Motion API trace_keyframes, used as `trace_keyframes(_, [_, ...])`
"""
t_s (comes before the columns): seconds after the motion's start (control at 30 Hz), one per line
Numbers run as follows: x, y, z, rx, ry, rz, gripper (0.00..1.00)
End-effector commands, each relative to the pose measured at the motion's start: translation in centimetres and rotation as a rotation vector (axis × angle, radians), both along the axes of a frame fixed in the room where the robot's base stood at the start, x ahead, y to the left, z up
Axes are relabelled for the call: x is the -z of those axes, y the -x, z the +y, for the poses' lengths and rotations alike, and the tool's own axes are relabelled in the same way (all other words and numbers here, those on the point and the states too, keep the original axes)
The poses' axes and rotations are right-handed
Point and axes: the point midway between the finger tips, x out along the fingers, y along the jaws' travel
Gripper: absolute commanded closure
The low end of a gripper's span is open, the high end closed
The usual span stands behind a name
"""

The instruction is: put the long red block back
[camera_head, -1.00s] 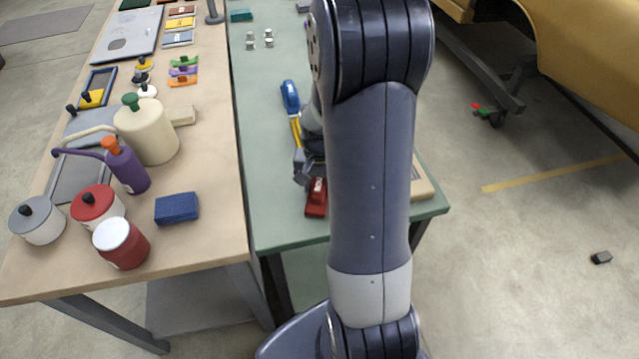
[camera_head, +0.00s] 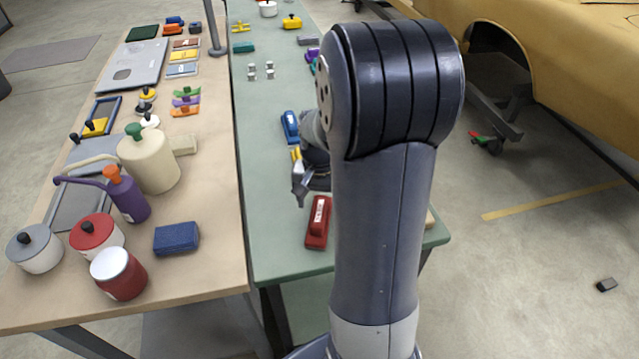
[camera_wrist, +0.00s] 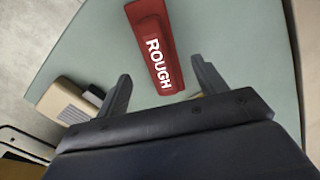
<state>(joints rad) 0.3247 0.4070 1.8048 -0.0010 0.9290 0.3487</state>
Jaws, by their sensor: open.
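The long red block (camera_head: 318,222) lies on the green table top (camera_head: 285,215) near its front edge. In the wrist view the red block (camera_wrist: 156,48) shows the white word "ROUGH" and lies ahead of the fingers. My gripper (camera_head: 300,186) is above the table, just beyond the block in the head view. In the wrist view my gripper (camera_wrist: 163,85) has its two fingers spread wide, with nothing held between them. The block's near end points towards the gap between the fingers. My arm hides part of the table to the right.
A blue block (camera_head: 290,126) lies farther back on the green table. A cream block with a dark part (camera_wrist: 70,100) sits left of the fingers in the wrist view. The wooden bench (camera_head: 215,265) holds a blue block (camera_head: 176,238), pots and bottles.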

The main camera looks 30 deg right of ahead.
Motion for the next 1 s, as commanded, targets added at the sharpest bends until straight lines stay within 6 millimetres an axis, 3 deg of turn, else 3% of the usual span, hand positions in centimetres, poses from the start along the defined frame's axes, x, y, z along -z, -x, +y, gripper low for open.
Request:
trace_keyframes(0.1, [-2.7, -0.1, 0.0, 0.0, 0.002, -0.005, 0.33])
trace_keyframes(0.33, [-5.8, -0.1, 0.0, 0.0, 0.0, -0.002, 0.33])
trace_keyframes(1.0, [-6.3, 0.0, 0.0, 0.0, -0.001, 0.001, 0.33])
